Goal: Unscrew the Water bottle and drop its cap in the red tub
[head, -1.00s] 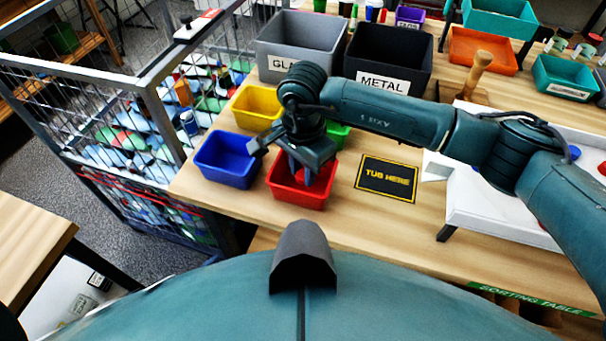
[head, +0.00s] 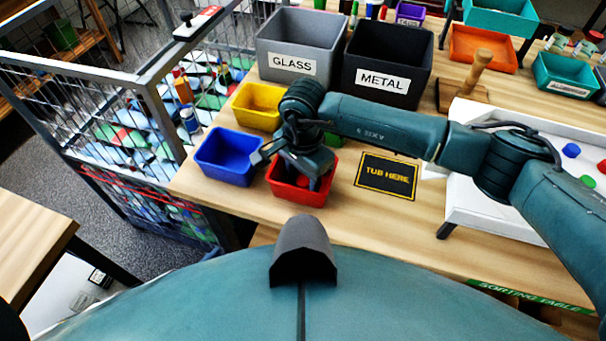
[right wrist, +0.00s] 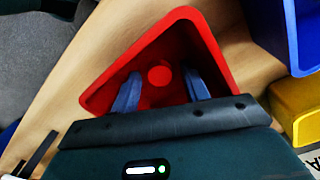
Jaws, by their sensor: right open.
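The red tub (head: 304,197) stands near the front edge of the table, and it fills the middle of the right wrist view (right wrist: 206,42). My right gripper (head: 302,180) points down into the tub. In the right wrist view its two blue fingers are spread apart (right wrist: 161,90). A round red cap (right wrist: 159,75) shows between and beyond the fingertips, inside the tub, with a gap to each finger. I cannot tell whether it rests on the tub floor. My left gripper is out of view. I cannot pick out the Water bottle.
A blue tub (head: 228,158) stands left of the red one, with a yellow tub (head: 257,106) behind. A black "TUB HERE" mat (head: 387,178) lies bare to the right. Grey GLASS (head: 292,65) and black METAL (head: 383,80) bins stand behind. A white tray (head: 470,210) holds loose caps.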

